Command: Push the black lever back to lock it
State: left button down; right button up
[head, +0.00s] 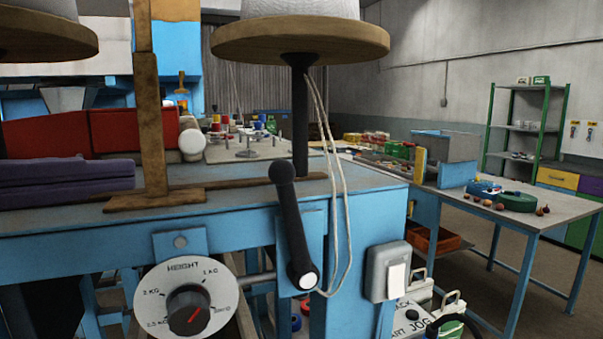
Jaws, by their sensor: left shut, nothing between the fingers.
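The black lever (292,227) stands at the front of the blue machine frame. It is near upright, its round knob at the top tilted slightly left, its foot at a pivot with a pale cap. My right gripper is not in view.
A white height dial (187,300) with a black knob sits left of the lever. A grey switch box (388,270) and a hanging cord (347,220) are to its right. A wooden post (150,120) stands behind on the blue-edged table. A workbench (545,218) stands farther right.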

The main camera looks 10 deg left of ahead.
pick_arm(q)
jog(key=s+d+p+x, duration=0.1)
jog(key=p+x, duration=0.4)
jog(key=x, duration=0.7)
jog(key=shift+s+d, duration=0.2)
jog(key=shift+d, duration=0.55)
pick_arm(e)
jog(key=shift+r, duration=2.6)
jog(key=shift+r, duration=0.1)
